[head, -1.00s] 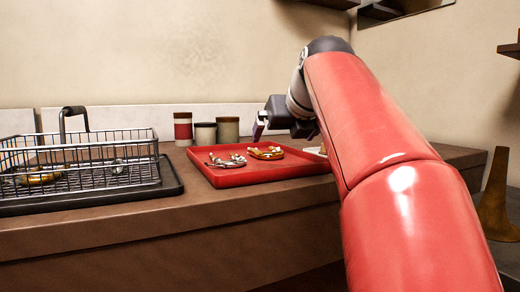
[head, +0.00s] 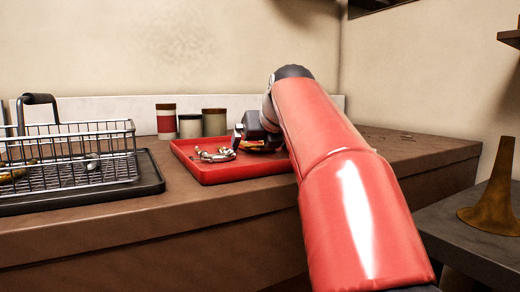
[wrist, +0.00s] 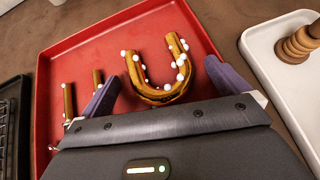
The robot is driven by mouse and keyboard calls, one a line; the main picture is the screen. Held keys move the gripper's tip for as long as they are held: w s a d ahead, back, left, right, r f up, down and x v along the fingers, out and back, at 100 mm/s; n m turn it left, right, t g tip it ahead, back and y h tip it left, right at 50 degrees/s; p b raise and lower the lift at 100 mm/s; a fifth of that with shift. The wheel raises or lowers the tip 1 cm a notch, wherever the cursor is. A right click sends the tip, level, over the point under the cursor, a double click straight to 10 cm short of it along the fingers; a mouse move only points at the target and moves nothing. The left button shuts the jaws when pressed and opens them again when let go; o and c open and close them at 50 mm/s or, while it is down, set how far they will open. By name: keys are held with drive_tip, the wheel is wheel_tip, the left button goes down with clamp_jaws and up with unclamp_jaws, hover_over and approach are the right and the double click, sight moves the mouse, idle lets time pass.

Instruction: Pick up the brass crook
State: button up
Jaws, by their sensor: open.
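The brass crook (wrist: 163,98), a U-shaped gold tube dotted with white beads, lies on the red tray (wrist: 125,50) in the wrist view. My open gripper (wrist: 162,72) has one purple finger on each side of the crook. The fingers look apart from it; their height above the tray is hard to judge. In the head view, my gripper (head: 243,133) is low over the red tray (head: 222,176) and hides much of the brass crook (head: 266,148). A second, shinier curved piece (head: 215,155) lies left of it; its two legs (wrist: 69,102) show in the wrist view.
A wire basket (head: 70,158) with a brass piece inside stands on a black mat (head: 150,178) to the left. Several jars (head: 190,126) stand behind the tray. A white tray (wrist: 262,40) with a wooden piece (wrist: 300,45) is close on the right. A brass horn bell (head: 490,200) stands far right.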

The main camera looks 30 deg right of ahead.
drive_tip(key=shift+c, duration=0.3)
drive_tip(key=c, duration=1)
drive_tip(key=shift+c, duration=0.2)
drive_tip(key=shift+r, duration=0.15)
